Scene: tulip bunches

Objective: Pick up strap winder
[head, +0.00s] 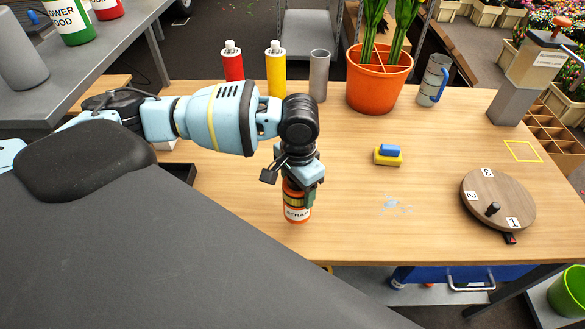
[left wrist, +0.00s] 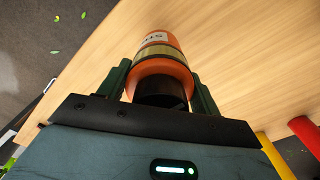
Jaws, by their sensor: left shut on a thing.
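The strap winder (head: 296,213) is an orange cylinder with a white label reading STRAP and a yellowish band. It stands upright at the front of the wooden table (head: 340,235), left of the middle. My left gripper (head: 298,192) comes down on it from above and is shut on its upper part. In the left wrist view the strap winder (left wrist: 160,52) sits between the two dark green fingers (left wrist: 160,82), with its dark top towards my palm. I cannot tell whether its base touches the table. My right gripper is not in view.
Red (head: 233,64) and yellow (head: 275,70) bottles and a grey cylinder (head: 319,76) stand behind my arm. An orange pot (head: 378,90) is at the back. A blue-and-yellow sponge (head: 388,156) and numbered turntable (head: 480,190) are to the right. The table's front edge is close.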

